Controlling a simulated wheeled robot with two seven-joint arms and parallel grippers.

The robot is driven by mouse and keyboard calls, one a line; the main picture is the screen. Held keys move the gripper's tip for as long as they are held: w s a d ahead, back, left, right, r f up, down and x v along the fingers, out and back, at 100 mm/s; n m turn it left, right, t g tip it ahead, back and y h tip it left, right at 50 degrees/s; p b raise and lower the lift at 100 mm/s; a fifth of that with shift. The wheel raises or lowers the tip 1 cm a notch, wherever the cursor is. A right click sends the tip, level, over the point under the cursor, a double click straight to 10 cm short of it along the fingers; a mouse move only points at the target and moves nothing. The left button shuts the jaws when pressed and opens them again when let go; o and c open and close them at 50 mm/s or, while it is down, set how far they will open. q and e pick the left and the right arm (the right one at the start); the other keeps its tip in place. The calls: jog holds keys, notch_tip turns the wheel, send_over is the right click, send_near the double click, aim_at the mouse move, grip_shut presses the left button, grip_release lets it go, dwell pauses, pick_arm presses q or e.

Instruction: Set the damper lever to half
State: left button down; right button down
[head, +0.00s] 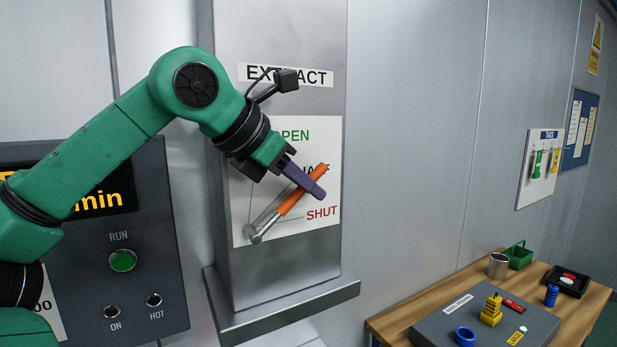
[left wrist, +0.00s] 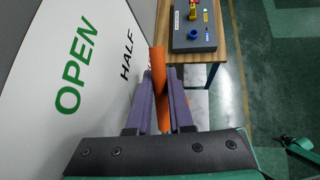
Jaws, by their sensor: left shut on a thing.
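The damper lever (head: 293,201) is a metal rod with an orange grip, pivoted at the lower left of a white dial plate (head: 240,212). It slants up and right, its tip over the partly hidden HALF label, above the SHUT label (head: 321,212). OPEN (head: 292,136) is printed higher up. My left gripper (head: 314,188) has its purple fingers shut on the orange grip. In the left wrist view the orange grip (left wrist: 158,62) stands between the fingers, beside the HALF label (left wrist: 127,55). My right gripper is not in view.
A metal ledge (head: 285,307) juts out below the dial. A dark control box (head: 120,245) with buttons is at the left. A wooden bench (head: 590,300) with a grey case (head: 440,328), a can and small parts stands at the lower right. The wall between is clear.

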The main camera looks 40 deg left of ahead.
pick_arm(q)
jog(key=c, duration=0.8)
grip_release()
jog(key=shift+s, duration=0.1)
jog(key=shift+s+r, duration=0.2)
jog(key=shift+s, duration=0.05)
jog(key=b+v, duration=0.1)
jog(key=v, duration=1.3)
jog(key=shift+w+a, duration=0.1)
